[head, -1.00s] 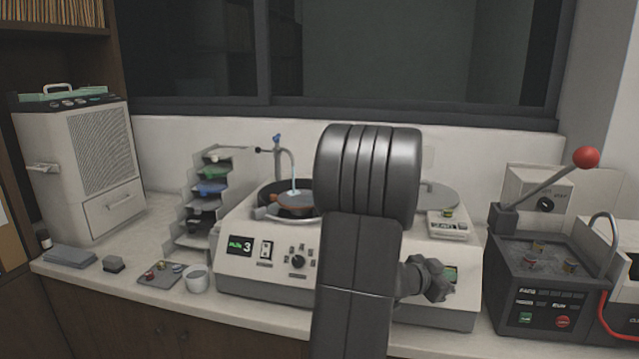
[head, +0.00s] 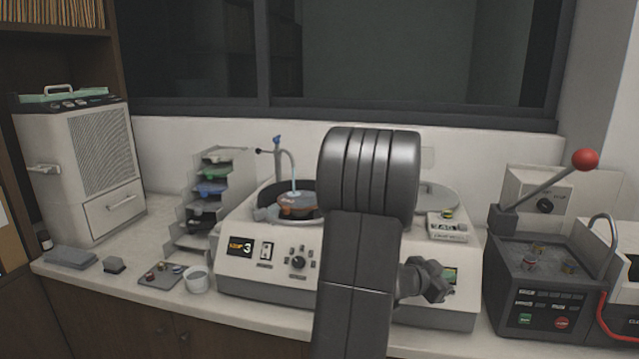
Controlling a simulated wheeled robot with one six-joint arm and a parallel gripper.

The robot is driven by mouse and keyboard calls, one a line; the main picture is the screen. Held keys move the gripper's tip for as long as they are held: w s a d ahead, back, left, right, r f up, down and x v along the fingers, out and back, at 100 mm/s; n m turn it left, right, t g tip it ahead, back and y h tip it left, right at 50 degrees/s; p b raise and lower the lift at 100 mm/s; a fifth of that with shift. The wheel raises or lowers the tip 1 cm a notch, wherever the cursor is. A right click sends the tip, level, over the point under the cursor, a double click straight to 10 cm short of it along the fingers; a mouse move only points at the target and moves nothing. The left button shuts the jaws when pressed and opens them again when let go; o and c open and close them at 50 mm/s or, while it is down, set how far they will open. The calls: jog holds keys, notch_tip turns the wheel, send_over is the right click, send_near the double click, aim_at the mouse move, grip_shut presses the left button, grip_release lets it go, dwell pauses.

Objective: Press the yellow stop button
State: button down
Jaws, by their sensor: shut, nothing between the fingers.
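My arm rises across the middle of the head view and covers part of the white bench machine (head: 285,280). My gripper (head: 437,282) shows small and dark to the right of the arm, at the machine's front panel. It is shut and empty. No yellow stop button can be made out clearly; part of the panel is hidden by my arm and gripper. The panel's left display (head: 240,247) shows amber text and a 3.
A black box (head: 545,290) with green and red buttons and a red-knobbed lever (head: 585,159) stands at right. A white cup (head: 197,279), a small tray (head: 160,275) and a stepped rack (head: 205,200) are left of the machine. The counter's front left is partly clear.

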jog(key=shift+s+a+r, duration=0.1)
jog(key=shift+s+r, duration=0.05)
jog(key=shift+s, duration=0.1)
jog(key=shift+r+p, duration=0.1)
jog(key=shift+p, duration=0.25)
jog(key=s+r+p, duration=0.1)
jog(key=s, duration=0.1)
jog(key=s+a+r+p, duration=0.1)
jog(key=s+r+p, duration=0.1)
jog(key=shift+s+r, duration=0.15)
jog(key=shift+s, duration=0.2)
jog(key=shift+w, duration=0.1)
dwell(0.4)
jog(key=w+f+b, duration=0.1)
jog(key=w, duration=0.1)
jog(key=w+d+f+b, duration=0.1)
jog(key=f+b, duration=0.1)
jog(key=shift+w+f, duration=0.1)
jog(key=shift+w, duration=0.3)
jog(key=shift+w+f, duration=0.15)
jog(key=shift+w, duration=0.15)
